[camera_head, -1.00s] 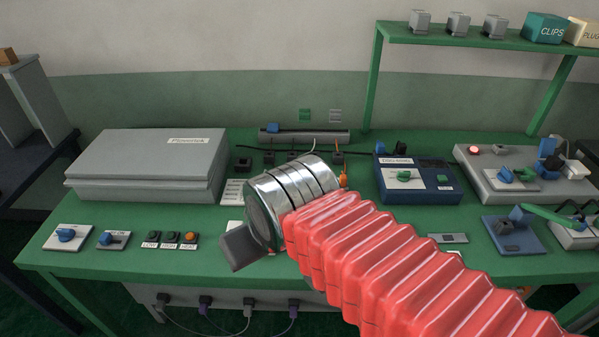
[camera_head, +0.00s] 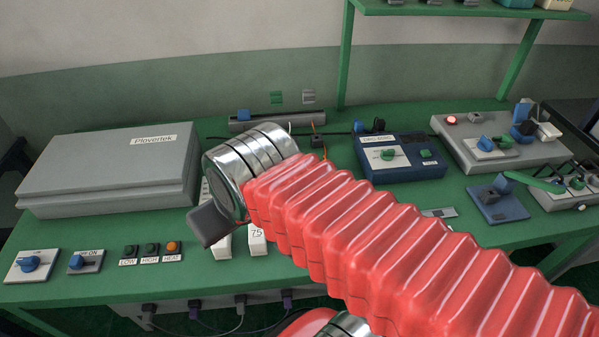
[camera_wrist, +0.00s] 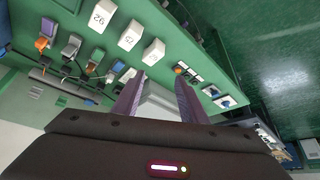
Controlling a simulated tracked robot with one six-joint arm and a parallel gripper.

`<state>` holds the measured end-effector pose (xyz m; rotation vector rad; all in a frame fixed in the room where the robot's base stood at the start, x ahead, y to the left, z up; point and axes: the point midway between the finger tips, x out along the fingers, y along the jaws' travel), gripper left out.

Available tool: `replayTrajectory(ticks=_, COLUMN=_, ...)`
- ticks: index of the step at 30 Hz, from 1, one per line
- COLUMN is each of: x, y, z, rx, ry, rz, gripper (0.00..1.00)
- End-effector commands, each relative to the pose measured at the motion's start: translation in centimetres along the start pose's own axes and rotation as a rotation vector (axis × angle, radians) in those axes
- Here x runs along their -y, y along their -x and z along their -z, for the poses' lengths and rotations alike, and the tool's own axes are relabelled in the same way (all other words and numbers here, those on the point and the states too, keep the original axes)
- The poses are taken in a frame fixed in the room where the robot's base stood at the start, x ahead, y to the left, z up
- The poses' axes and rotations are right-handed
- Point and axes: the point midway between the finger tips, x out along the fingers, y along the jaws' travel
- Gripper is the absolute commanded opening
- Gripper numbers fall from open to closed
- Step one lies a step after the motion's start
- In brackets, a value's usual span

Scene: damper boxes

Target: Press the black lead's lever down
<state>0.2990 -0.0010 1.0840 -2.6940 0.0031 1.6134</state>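I cannot make out the black lead's lever for sure. In the head view, one dark terminal (camera_head: 317,141) with an orange lead shows beyond my arm, which hides the others. My gripper (camera_wrist: 160,80) is open and empty; its fingers stand apart above the bench.
White numbered blocks (camera_wrist: 131,36) stand near my fingers. The grey Plovertek case (camera_head: 110,165) is at the left. Buttons (camera_head: 151,251) and blue switches (camera_head: 30,263) line the front edge. A blue box (camera_head: 400,157) and a grey panel (camera_head: 500,140) stand at the right.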

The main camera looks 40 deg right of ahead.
Motion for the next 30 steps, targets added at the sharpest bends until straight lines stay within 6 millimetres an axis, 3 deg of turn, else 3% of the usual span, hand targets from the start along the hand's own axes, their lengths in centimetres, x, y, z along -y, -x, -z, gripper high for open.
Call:
replayTrajectory(ticks=5, x=-1.1, y=-0.5, z=1.0, rx=0.009, ry=-0.033, rz=-0.018, gripper=0.44)
replayTrajectory(ticks=11, x=-5.0, y=-2.2, z=3.5, rx=0.026, ry=-0.12, rz=-0.062, gripper=0.44)
replayTrajectory(ticks=22, x=-14.7, y=-6.5, z=7.2, rx=0.062, ry=-0.315, rz=-0.156, gripper=0.44)
replayTrajectory(ticks=30, x=-23.2, y=-9.9, z=7.5, rx=0.087, ry=-0.458, rz=-0.219, gripper=0.44)
